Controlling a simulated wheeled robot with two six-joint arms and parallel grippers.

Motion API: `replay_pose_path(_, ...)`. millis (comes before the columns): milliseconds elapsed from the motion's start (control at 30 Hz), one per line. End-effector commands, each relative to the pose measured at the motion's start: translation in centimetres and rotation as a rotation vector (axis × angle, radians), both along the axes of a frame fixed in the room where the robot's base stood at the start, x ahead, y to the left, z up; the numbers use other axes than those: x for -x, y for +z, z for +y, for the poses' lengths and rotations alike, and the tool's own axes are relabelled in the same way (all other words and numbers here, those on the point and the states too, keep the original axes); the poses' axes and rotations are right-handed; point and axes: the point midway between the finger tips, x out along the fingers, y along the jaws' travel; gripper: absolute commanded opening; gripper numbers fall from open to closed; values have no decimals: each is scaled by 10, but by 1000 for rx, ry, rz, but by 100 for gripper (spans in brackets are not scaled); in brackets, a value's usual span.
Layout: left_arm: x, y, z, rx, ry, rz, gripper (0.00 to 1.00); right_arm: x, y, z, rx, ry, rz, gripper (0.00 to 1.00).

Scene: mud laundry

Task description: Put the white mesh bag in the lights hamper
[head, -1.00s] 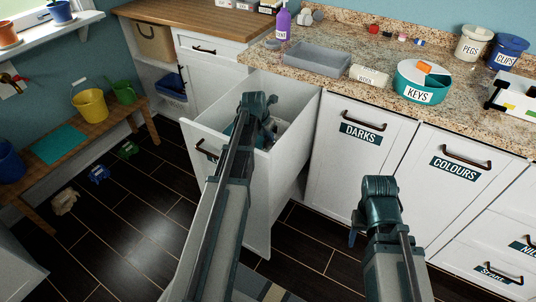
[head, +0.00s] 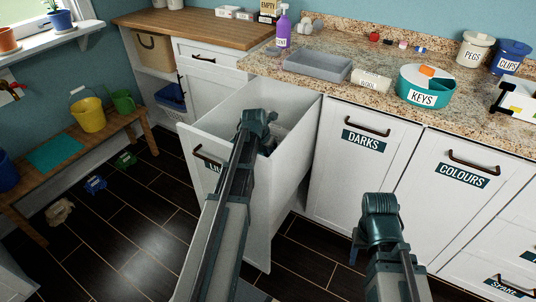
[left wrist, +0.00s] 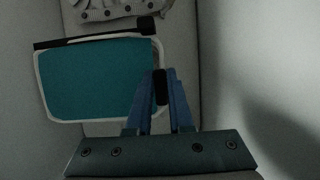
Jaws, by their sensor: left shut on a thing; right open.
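The lights hamper (head: 288,175) is a white pull-out drawer, standing open; my arm covers most of its label. My left gripper (head: 258,130) is over and partly inside its opening. In the left wrist view my left gripper (left wrist: 160,88) is shut at the edge of a teal item with a white border (left wrist: 95,80) and a dark strip along its top. I cannot tell whether this is the white mesh bag. Pale cloth with dark spots (left wrist: 105,10) lies beyond it. My right gripper (head: 376,225) is open in front of the darks door, its fingertips mostly hidden.
The darks (head: 350,185) and colours (head: 450,205) doors are shut on the right. The counter holds a grey tray (head: 316,66) and a teal keys tub (head: 426,88). A wooden bench (head: 75,150) with buckets stands left.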

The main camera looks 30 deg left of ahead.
Motion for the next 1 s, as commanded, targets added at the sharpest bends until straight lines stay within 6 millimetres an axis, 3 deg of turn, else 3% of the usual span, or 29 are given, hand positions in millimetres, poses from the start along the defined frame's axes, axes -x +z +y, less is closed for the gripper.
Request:
replay_pose_path(67,0,-4,0,0,0,0,0,0,-4,0,0,0,0,55)
replay_pose_path(100,0,-2,0,0,0,0,25,0,-2,0,0,0,0,55)
replay_pose_path(233,0,-2,0,0,0,0,48,0,-2,0,0,0,0,55)
replay_pose_path(667,0,2,0,0,0,0,49,0,2,0,0,0,0,55)
replay_pose_path(1000,12,34,0,0,0,0,49,0,34,0,0,0,0,55)
